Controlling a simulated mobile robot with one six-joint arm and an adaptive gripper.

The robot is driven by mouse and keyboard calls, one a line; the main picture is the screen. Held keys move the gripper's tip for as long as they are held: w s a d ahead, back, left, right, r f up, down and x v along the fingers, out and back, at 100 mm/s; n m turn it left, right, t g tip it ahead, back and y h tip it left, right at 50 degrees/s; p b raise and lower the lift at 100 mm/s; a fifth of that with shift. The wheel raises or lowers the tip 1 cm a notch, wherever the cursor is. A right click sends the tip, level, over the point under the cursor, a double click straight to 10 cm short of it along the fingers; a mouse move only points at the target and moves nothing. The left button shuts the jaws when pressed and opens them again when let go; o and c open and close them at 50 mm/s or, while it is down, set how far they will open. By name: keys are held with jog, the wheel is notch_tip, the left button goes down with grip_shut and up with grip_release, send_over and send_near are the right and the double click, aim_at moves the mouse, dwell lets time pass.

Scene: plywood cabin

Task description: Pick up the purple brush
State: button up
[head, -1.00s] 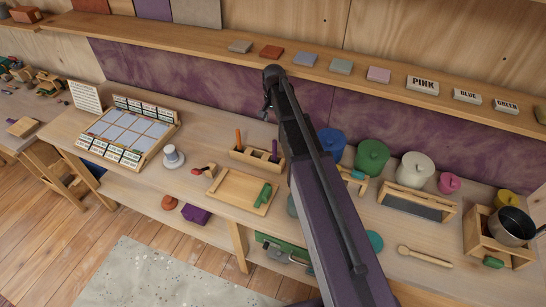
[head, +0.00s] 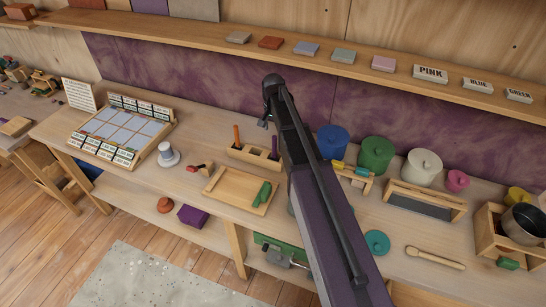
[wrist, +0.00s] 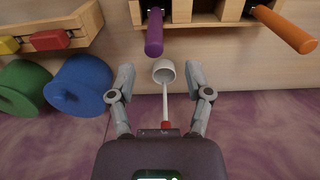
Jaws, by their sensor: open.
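The purple brush (head: 275,147) stands in a small wooden holder (head: 254,157) on the bench, with its purple handle up. In the wrist view its handle (wrist: 154,33) points toward the camera, above the gap between my fingers. An orange-handled brush (head: 236,134) stands at the left of the same holder; it is on the right in the wrist view (wrist: 285,29). My gripper (wrist: 160,72) is open and empty, short of the purple handle and not visibly touching it. In the head view my gripper (head: 264,122) hangs just behind the holder, mostly hidden by my arm.
A blue pot (head: 332,141) and a green pot (head: 376,153) stand right of the holder. A wooden tray (head: 225,200) with a green block lies in front. A white cup-like object on a thin stem (wrist: 165,72) shows between my fingers. A shelf (head: 330,60) runs above.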

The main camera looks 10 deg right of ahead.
aim_at(274, 136)
jog(key=shift+f, duration=0.45)
jog(key=shift+b, duration=0.3)
jog(key=f+b, duration=0.3)
jog(key=shift+s+d+f, duration=0.15)
jog(key=shift+s+f, duration=0.05)
jog(key=shift+s, duration=0.1)
jog(key=shift+f+b, duration=0.9)
jog(key=shift+b, duration=0.15)
grip_shut()
